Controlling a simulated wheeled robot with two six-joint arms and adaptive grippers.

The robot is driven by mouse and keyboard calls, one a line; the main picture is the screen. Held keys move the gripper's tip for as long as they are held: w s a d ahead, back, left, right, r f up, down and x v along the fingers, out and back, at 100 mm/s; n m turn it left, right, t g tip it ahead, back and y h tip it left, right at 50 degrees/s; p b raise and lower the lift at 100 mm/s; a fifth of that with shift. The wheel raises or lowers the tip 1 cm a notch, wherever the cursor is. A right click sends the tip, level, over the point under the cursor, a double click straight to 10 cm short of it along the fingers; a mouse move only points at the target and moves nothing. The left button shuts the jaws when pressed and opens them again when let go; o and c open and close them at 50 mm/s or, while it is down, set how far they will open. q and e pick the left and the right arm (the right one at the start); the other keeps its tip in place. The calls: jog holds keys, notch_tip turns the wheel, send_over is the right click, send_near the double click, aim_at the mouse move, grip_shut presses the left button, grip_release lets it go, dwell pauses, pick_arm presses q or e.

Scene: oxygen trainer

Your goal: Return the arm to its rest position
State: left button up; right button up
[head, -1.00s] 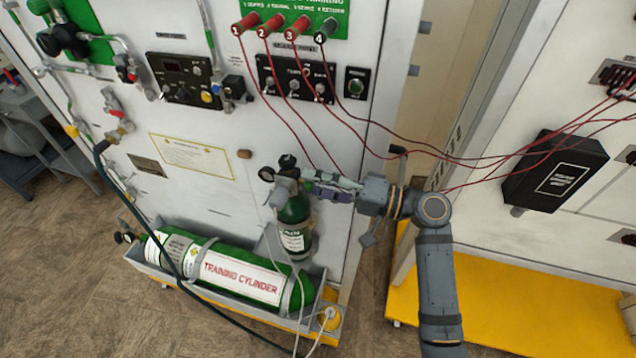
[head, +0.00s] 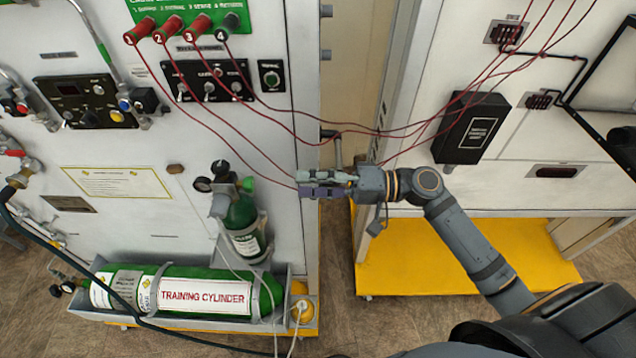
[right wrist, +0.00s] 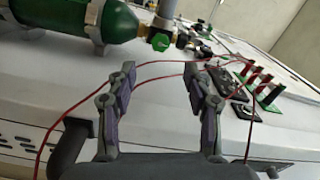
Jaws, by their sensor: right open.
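My right gripper (head: 306,184) is in front of the right edge of the white panel (head: 130,215), to the right of the small green cylinder. In the right wrist view the right gripper (right wrist: 160,80) has its two fingers apart with nothing held between them. Red wires (right wrist: 150,68) pass behind the fingers there; whether they touch cannot be told. My right arm (head: 460,230) reaches in from the lower right. My left gripper is not in view.
The small green cylinder (head: 242,222) stands left of the right gripper, above the large training cylinder (head: 203,292) in its tray. Red wires (head: 275,135) run from numbered plugs (head: 170,28) across to the right cabinet. A black box (head: 472,128) is on that cabinet.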

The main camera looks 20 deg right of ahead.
jog(key=shift+v, duration=0.8)
jog(key=s+a+f+n+g+h, duration=0.1)
jog(key=s+f+n+h, duration=0.2)
jog(key=f, duration=0.5)
jog(key=s+a+f+n+g+h, duration=0.1)
jog(key=s+f+h, duration=0.2)
jog(key=f+h, duration=0.3)
jog(key=s+d+f+m+h, duration=0.1)
jog(key=s+d+f+h, duration=0.3)
jog(key=d, duration=0.3)
jog(key=s+d+f+m+h, duration=0.1)
jog(key=s+d+f+h, duration=0.1)
jog(key=d+f+h, duration=0.4)
jog(key=d+f+g, duration=0.1)
jog(key=d+f, duration=0.2)
jog(key=f, duration=1.4)
jog(key=s+d+f, duration=0.1)
jog(key=s+f, duration=0.3)
jog(key=f, duration=0.4)
jog(key=s+f, duration=0.5)
jog(key=f, duration=0.2)
jog(key=s+f+g+y, duration=0.1)
jog(key=s+f, duration=0.7)
jog(key=s, duration=0.4)
jog(key=shift+d+m, duration=0.4)
jog(key=shift+d, duration=0.05)
